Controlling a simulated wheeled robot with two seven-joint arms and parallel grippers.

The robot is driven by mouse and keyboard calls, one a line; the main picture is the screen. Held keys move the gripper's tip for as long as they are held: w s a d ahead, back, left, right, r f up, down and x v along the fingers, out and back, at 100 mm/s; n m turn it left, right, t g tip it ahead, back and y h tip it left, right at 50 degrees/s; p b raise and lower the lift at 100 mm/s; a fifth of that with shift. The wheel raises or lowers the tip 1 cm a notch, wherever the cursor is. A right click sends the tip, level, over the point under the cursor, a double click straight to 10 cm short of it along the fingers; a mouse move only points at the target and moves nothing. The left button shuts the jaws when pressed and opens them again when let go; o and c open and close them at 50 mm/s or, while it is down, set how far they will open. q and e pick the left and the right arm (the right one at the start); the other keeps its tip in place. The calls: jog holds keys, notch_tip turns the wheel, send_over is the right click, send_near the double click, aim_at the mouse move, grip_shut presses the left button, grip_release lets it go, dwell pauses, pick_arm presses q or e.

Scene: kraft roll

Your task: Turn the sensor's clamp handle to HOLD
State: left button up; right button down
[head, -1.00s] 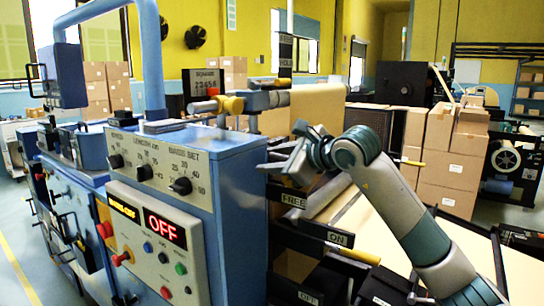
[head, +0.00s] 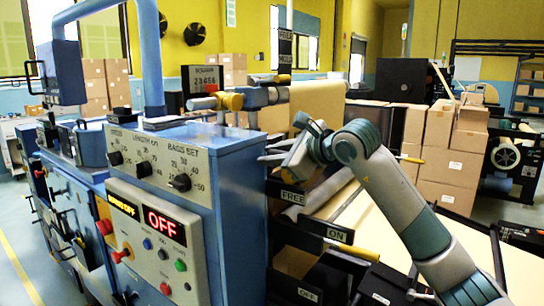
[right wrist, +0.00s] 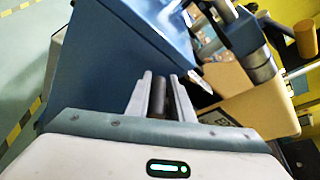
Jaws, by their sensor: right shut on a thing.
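My right gripper (head: 272,156) reaches in from the right beside the blue control cabinet's right edge, just above a black plate marked FREE (head: 293,197). In the right wrist view its two fingers stand on either side of a dark cylindrical grip (right wrist: 158,97), shut on it. I take this grip to be the clamp handle; in the head view it is hidden by the gripper. Above, dark plates (head: 285,59) hang on a post; their lettering is small, and one seems to read FREE. My left gripper is not in view.
The blue cabinet (head: 235,150) with knobs and a lit OFF display stands close on the left. A brown paper roll (head: 318,100) lies behind the gripper. A yellow-tipped lever (head: 350,250) by an ON plate (head: 340,235) is below it. Cartons (head: 450,165) stand farther back.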

jog(key=shift+a+f, duration=0.1)
dwell(0.3)
jog(key=shift+w+d+r+m+g+y+b, duration=0.2)
jog(key=shift+r+m+g, duration=0.1)
jog(key=shift+r+m, duration=0.2)
jog(key=shift+w+d+r+m+g+y+b, duration=0.1)
jog(key=shift+r+m+g+b, duration=0.1)
jog(key=shift+r+m+g, duration=0.3)
jog(key=m, duration=0.1)
jog(key=w+d+r+m+g, duration=0.1)
jog(key=shift+w+r+m+y, duration=0.15)
jog(key=shift+r+m+y, duration=0.15)
jog(key=shift+y, duration=0.1)
jog(key=shift+w+d+r+m+g+y+p, duration=0.2)
jog(key=shift+w+r+m+g+y+p, duration=0.15)
jog(key=shift+m+g+p, duration=0.2)
jog(key=shift+w+d+r+m+g+y+p, duration=0.2)
jog(key=shift+w+d+m+g+y+p, duration=0.35)
jog(key=shift+m, duration=0.35)
jog(key=shift+w+d+r+m+g+y+p, duration=0.2)
jog(key=shift+w+d+m+p, duration=0.15)
jog(key=shift+w+m+p, duration=0.35)
jog(key=shift+m, duration=0.25)
